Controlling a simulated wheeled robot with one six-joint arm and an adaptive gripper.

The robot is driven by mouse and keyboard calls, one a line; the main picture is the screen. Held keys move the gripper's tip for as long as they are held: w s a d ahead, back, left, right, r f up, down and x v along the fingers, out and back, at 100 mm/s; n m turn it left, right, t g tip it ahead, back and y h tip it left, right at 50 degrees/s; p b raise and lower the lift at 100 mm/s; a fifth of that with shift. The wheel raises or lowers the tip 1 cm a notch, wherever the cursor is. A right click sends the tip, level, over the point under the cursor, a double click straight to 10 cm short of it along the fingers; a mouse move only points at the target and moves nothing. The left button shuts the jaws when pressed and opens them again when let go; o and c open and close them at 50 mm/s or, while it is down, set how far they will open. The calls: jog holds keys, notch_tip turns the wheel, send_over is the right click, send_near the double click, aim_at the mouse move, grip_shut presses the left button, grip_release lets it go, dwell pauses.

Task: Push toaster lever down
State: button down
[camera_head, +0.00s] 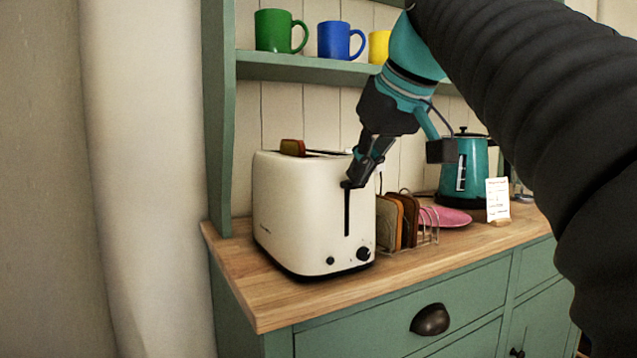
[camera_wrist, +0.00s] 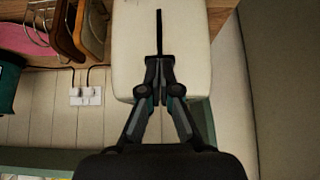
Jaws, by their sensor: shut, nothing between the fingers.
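A cream toaster (camera_head: 300,210) stands upright on the left end of the wooden counter, with a slice of bread (camera_head: 292,147) showing at its top. Its end face has a dark vertical lever slot (camera_head: 347,212), with a knob and a small button below. The dark lever (camera_head: 347,184) is near the slot's top. My gripper (camera_head: 354,180) is shut and empty, its fingertips at the lever; I cannot tell whether they touch. In the wrist view my gripper (camera_wrist: 159,62) covers the lever, and the slot (camera_wrist: 159,32) runs beyond the fingertips on the toaster (camera_wrist: 188,42).
A toast rack (camera_head: 432,225) with bread slices stands right of the toaster. Beyond it are a pink plate (camera_head: 450,217), a teal kettle (camera_head: 466,170) and a small white card (camera_head: 497,198). A shelf (camera_head: 300,68) with mugs hangs above. The counter's front strip (camera_head: 420,262) is clear.

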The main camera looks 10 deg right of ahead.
notch_tip(320, 180, down, 7)
jog(key=b, duration=0.5)
jog(key=shift+r, duration=0.2)
jog(key=shift+r+p, duration=0.3)
jog(key=s, duration=0.2)
jog(key=d, duration=0.1)
jog(key=shift+s+r+p, duration=0.3)
jog(key=shift+s+r, duration=0.1)
jog(key=v, duration=1.2)
